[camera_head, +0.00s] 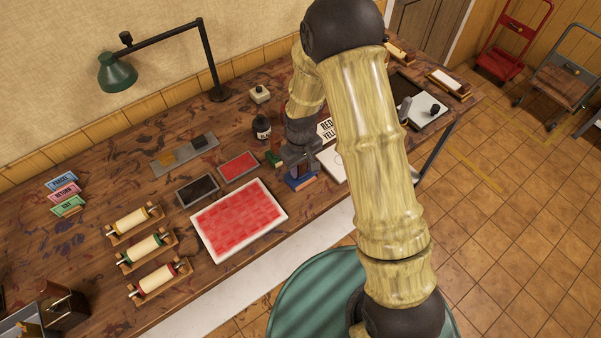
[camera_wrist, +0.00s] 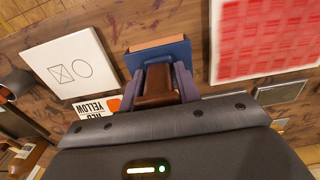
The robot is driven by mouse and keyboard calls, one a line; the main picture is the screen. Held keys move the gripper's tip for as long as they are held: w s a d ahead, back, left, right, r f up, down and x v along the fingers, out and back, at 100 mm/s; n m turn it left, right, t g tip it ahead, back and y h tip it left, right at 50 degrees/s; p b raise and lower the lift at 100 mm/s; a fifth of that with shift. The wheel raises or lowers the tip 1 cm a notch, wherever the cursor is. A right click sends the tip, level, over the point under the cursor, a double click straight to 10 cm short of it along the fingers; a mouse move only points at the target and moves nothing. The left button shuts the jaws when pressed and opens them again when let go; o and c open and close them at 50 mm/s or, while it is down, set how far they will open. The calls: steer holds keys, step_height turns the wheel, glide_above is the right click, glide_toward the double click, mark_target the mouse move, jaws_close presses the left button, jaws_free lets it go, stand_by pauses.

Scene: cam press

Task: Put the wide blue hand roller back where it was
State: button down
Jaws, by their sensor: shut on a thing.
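My gripper (camera_wrist: 158,85) is shut on the brown grip (camera_wrist: 157,88) of a wide blue piece (camera_wrist: 160,53), which I take to be the blue hand roller. A tan edge shows along its far side in the wrist view; its underside is hidden. In the head view the blue piece (camera_head: 300,184) is under my gripper (camera_head: 297,165), near the table's front edge, between the red-patterned sheet (camera_head: 240,219) and a white card. I cannot tell whether it touches the table. No empty rest for it is clearly seen.
Three cream rollers on wooden rests (camera_head: 158,283) stand at the left. A red pad (camera_head: 238,166), a dark pad (camera_head: 197,190) and a dark bottle (camera_head: 262,130) are near my gripper. A white card with a drawn square and circle (camera_wrist: 73,65) lies left in the wrist view. My arm hides part of the table.

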mark_target(301, 175)
steer(key=shift+f, duration=0.1)
steer(key=shift+w+f+p, duration=0.15)
steer(key=shift+f+p, duration=0.55)
steer(key=shift+f, duration=1.25)
steer(key=shift+a, duration=0.1)
steer(key=shift+f, duration=0.2)
steer(key=c, duration=1)
jaws_free()
steer(key=shift+d, duration=0.2)
steer(key=shift+s, duration=0.25)
steer(key=shift+a+r, duration=0.1)
